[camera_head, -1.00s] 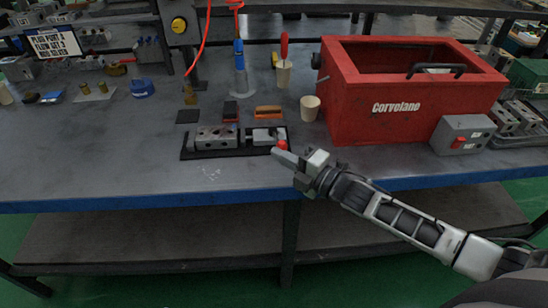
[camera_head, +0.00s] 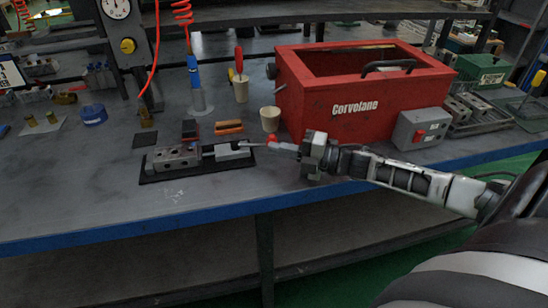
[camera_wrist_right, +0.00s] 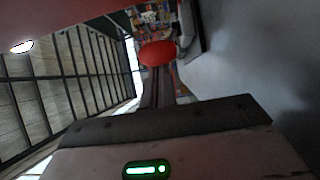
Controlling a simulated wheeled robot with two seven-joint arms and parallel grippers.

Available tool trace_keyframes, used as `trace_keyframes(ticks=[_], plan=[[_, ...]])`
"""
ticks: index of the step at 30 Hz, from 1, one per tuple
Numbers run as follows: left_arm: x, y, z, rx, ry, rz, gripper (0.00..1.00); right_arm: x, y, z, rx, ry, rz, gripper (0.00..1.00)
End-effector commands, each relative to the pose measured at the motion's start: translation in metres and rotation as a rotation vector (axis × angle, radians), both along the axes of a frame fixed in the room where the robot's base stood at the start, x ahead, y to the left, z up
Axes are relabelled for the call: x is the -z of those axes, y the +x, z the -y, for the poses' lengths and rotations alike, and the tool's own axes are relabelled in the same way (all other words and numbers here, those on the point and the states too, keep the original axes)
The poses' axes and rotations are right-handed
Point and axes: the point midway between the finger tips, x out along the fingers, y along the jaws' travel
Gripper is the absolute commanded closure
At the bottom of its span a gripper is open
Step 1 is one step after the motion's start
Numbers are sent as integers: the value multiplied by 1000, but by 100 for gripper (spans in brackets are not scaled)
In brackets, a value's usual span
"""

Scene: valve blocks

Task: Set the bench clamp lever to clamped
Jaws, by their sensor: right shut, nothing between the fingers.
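The bench clamp (camera_head: 236,153) is a grey block on the right part of a black base plate (camera_head: 150,179). Its lever has a red knob (camera_head: 272,142) and reaches out to the right of the clamp. My right gripper (camera_head: 284,147) is shut and empty, its fingertips close by the knob on the right side. In the right wrist view the red knob (camera_wrist_right: 158,53) shows just beyond the fingers. I cannot tell whether they touch it. My left gripper is out of view.
A drilled metal block (camera_head: 176,159) sits on the plate's left part. A beige cup (camera_head: 270,119) and a red Corvelane box (camera_head: 345,105) stand behind my right gripper. A grey switch box (camera_head: 422,129) is at right. The bench front left is clear.

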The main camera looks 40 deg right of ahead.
Motion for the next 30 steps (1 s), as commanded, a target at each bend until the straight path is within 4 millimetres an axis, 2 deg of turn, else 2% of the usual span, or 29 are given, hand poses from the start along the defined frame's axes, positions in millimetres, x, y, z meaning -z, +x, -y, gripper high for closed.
trace_keyframes(ticks=[9,23,26,30], plan=[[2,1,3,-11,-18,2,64,0,4,8,1,0,1,100],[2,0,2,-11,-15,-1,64,0,4,7,0,0,0,100],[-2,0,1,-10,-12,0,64,-2,2,3,-4,1,-1,100],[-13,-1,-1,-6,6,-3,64,-5,-6,-13,-18,4,-2,100]])
